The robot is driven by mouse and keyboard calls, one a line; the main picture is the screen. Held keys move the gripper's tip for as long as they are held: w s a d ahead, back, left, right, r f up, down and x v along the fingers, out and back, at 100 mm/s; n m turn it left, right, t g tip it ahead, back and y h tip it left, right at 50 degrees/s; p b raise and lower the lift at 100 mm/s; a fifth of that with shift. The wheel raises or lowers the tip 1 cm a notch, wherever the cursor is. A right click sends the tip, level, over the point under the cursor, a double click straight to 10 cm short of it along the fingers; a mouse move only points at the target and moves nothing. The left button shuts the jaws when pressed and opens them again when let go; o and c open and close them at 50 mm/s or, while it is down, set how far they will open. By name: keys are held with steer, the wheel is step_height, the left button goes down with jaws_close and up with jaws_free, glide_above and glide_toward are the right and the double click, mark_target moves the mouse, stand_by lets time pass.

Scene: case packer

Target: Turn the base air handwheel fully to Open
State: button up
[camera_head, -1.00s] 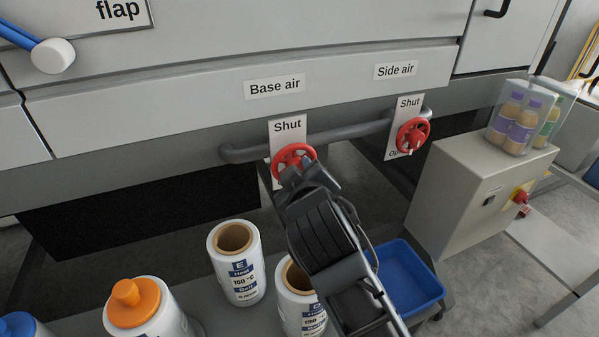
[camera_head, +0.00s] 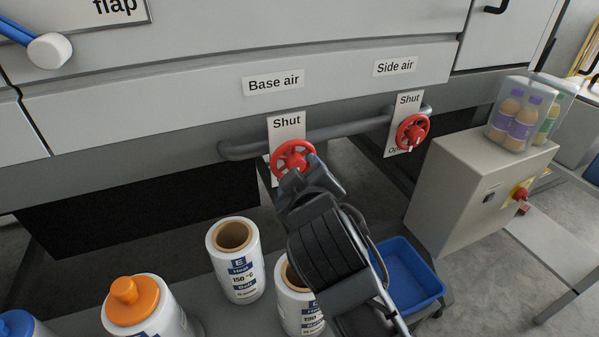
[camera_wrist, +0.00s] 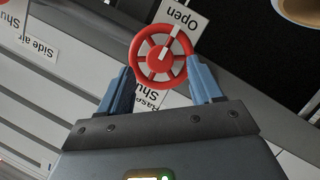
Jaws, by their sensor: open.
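The red base air handwheel (camera_head: 291,158) sits on a grey pipe, in front of a white plate (camera_head: 287,124) reading "Shut" at its top. In the wrist view, the wheel (camera_wrist: 160,54) shows a white bar on its face, with one end toward the "Open" label (camera_wrist: 180,14). My gripper (camera_wrist: 160,72) is open, with one finger on each side of the wheel's lower rim in that view. I cannot tell whether the fingers touch the rim. In the head view, my gripper (camera_head: 296,180) covers the wheel's lower right edge and the plate's lower part.
The red side air handwheel (camera_head: 412,133) is to the right on the same pipe (camera_head: 345,131). White rolls (camera_head: 235,262) stand below, near my arm, with a blue bin (camera_head: 413,275) to the right. A beige box (camera_head: 470,195) with bottles on top stands further right.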

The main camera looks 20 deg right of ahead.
steer(key=v, duration=0.4)
steer(key=shift+s, duration=0.35)
steer(key=s+d+f+m+y, duration=0.1)
steer(key=s+f+y, duration=0.1)
steer(key=s+f, duration=0.55)
steer(key=s+d+f+y, duration=0.1)
steer(key=s+f, duration=0.3)
steer(key=s, duration=0.7)
steer(key=s+d+r+m, duration=0.2)
steer(key=s, duration=0.7)
steer(key=s+d+r+m, duration=0.2)
steer(key=s+r, duration=0.1)
steer(key=s, duration=0.7)
steer(key=shift+s+d+m+t, duration=0.2)
steer(key=shift+s+m+t, duration=0.1)
steer(key=shift+s+t, duration=0.1)
